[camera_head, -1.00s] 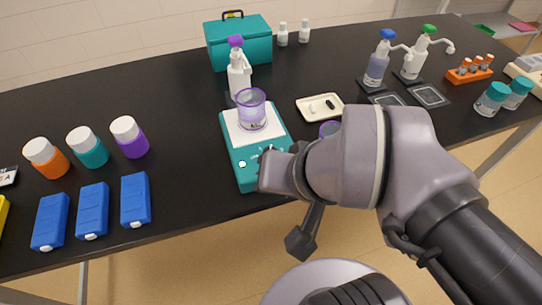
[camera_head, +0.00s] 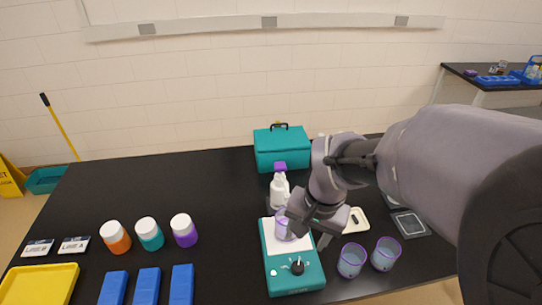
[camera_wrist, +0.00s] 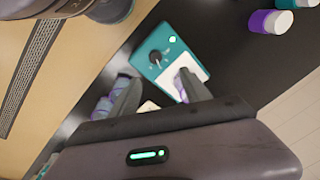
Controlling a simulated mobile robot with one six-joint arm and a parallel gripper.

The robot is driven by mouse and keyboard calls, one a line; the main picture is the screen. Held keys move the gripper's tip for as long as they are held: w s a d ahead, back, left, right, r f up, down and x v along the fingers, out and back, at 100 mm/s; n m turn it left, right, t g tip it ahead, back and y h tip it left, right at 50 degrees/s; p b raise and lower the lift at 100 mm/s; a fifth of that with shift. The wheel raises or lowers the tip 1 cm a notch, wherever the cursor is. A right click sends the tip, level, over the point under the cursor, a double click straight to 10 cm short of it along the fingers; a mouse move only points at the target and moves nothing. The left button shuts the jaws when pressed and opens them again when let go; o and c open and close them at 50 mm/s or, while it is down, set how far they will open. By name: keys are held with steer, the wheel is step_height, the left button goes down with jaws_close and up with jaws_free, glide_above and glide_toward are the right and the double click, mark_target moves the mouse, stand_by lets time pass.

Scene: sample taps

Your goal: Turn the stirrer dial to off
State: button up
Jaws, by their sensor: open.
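The stirrer (camera_head: 313,276) is a teal box with a white top plate, near the front edge of the black bench. Its black dial (camera_head: 297,266) is on the front part. The dial also shows in the wrist view (camera_wrist: 155,57); its pointer's setting is too small to read. A small light (camera_wrist: 172,39) glows next to it. My gripper (camera_head: 313,226) is open and empty, above the plate's right side. Its two fingers (camera_wrist: 157,90) are apart, not touching the dial.
Two purple-rimmed beakers (camera_head: 351,261) (camera_head: 386,254) stand right of the stirrer. A white spray bottle (camera_head: 279,190) and a teal case (camera_head: 281,148) are behind it. Capped jars (camera_head: 150,234) and blue boxes (camera_head: 147,286) are to the left. The bench between jars and stirrer is clear.

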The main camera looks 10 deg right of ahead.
mark_target(299, 266)
steer(key=shift+g, duration=0.6)
steer(key=f+b, duration=0.1)
steer(key=f, duration=0.5)
steer(key=w+f+b, duration=0.1)
steer(key=f, duration=0.4)
steer(key=w+f+b, duration=0.1)
steer(key=f, duration=0.5)
steer(key=shift+w+d+f, duration=0.15)
steer(key=shift+w+f, duration=0.05)
steer(key=shift+f, duration=0.1)
jaws_close()
